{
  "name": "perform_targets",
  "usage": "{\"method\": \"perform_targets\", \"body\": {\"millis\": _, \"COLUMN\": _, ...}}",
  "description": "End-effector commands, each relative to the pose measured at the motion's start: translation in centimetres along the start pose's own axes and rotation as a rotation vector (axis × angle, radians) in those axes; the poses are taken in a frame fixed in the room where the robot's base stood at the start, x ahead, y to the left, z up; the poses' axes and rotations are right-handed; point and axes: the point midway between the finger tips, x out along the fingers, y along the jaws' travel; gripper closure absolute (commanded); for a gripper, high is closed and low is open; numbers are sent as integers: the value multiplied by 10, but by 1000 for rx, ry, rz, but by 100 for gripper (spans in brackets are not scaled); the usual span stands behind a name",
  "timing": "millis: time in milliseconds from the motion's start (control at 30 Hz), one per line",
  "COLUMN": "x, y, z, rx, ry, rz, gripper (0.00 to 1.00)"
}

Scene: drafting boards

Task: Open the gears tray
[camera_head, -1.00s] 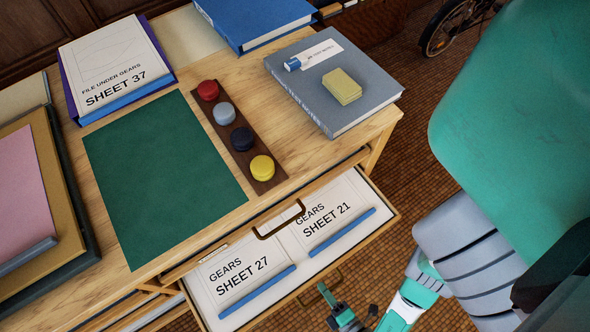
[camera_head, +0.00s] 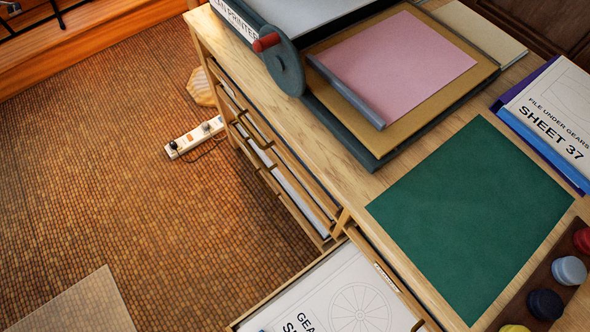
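The gears tray (camera_head: 286,285) stands pulled out from the cabinet at the bottom of the picture. A white sheet (camera_head: 345,300) lies in it, with the start of the word GEARS and a wheel drawing. The lower frame edge cuts off the tray's front and right part, so its handle and how far out it stands cannot be seen. My gripper is not in this view.
Closed drawers (camera_head: 275,160) with handles lie to the tray's left. A green mat (camera_head: 470,215), the SHEET 37 stack (camera_head: 550,120), coloured round pots (camera_head: 568,270) and a plan printer (camera_head: 285,65) are on top. A power strip (camera_head: 195,138) lies on the open floor.

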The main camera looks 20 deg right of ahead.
Motion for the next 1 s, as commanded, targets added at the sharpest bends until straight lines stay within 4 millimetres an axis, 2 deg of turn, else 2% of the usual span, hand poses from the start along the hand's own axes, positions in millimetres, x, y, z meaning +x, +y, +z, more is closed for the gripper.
{"method": "perform_targets", "body": {"millis": 400, "x": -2, "y": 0, "z": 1, "rx": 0, "ry": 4, "rz": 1, "gripper": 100}}
{"method": "perform_targets", "body": {"millis": 433, "x": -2, "y": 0, "z": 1, "rx": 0, "ry": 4, "rz": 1, "gripper": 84}}
{"method": "perform_targets", "body": {"millis": 500, "x": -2, "y": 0, "z": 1, "rx": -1, "ry": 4, "rz": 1, "gripper": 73}}
{"method": "perform_targets", "body": {"millis": 900, "x": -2, "y": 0, "z": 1, "rx": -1, "ry": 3, "rz": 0, "gripper": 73}}
{"method": "perform_targets", "body": {"millis": 1000, "x": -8, "y": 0, "z": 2, "rx": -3, "ry": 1, "rz": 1, "gripper": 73}}
